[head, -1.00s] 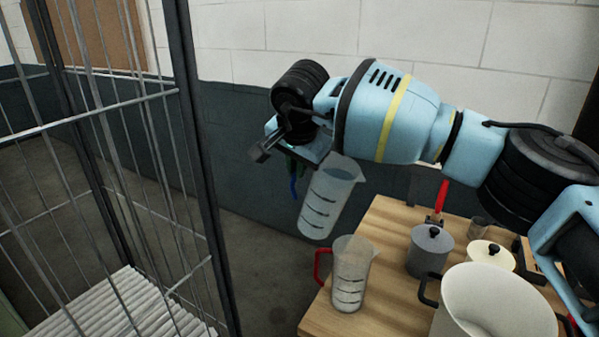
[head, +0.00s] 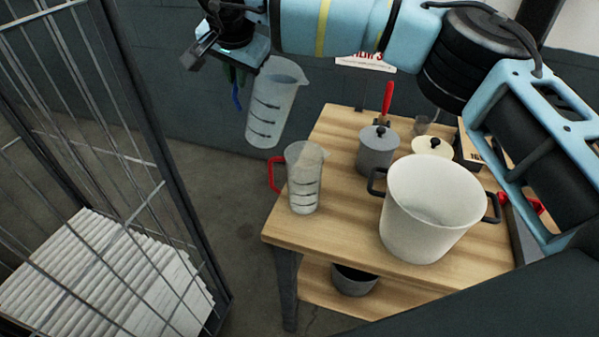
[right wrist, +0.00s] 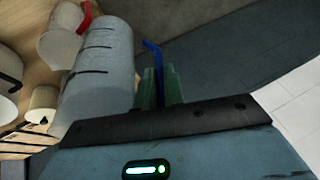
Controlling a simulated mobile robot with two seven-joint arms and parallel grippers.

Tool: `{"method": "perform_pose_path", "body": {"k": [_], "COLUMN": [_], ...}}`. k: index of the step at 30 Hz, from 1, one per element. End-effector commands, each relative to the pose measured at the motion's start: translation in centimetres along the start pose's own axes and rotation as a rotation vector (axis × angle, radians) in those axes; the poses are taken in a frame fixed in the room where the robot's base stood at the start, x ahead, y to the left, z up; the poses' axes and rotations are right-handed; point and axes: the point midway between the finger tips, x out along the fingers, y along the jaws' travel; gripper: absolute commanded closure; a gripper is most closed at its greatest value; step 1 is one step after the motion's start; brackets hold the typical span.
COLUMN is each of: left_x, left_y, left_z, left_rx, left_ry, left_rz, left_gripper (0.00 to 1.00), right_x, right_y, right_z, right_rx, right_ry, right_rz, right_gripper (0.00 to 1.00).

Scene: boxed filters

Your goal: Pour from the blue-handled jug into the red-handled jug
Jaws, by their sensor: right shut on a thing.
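The blue-handled jug (head: 276,103) is a clear measuring jug with dark marks. It hangs in the air at the left of the table, slightly tilted. My right gripper (head: 237,78) is shut on its blue handle; in the right wrist view the green fingers (right wrist: 161,88) close around the blue handle (right wrist: 153,55), beside the jug body (right wrist: 100,75). The red-handled jug (head: 305,180) stands upright on the table's left part, its red handle to the left. It is below and a little right of the held jug. Whether either holds liquid is unclear. My left gripper is not in view.
On the wooden table (head: 350,236) stand a large white pot (head: 425,220), a grey lidded pot (head: 377,152) and a cream lidded pot (head: 432,147). A dark pot (head: 354,280) sits on the lower shelf. A wire cage (head: 150,150) with stacked white filters (head: 105,275) stands left.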

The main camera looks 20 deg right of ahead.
Motion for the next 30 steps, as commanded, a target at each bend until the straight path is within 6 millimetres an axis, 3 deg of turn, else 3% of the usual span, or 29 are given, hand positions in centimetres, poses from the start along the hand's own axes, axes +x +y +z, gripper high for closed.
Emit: {"method": "perform_pose_path", "body": {"k": [30], "left_x": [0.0], "left_y": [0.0], "left_z": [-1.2], "left_rx": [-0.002], "left_ry": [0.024], "left_rz": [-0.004], "left_gripper": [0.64], "right_x": [-0.8], "right_y": [-0.2], "right_z": [-0.3], "right_rx": [0.036], "right_ry": [0.004], "right_rz": [-0.093], "right_gripper": [1.0]}}
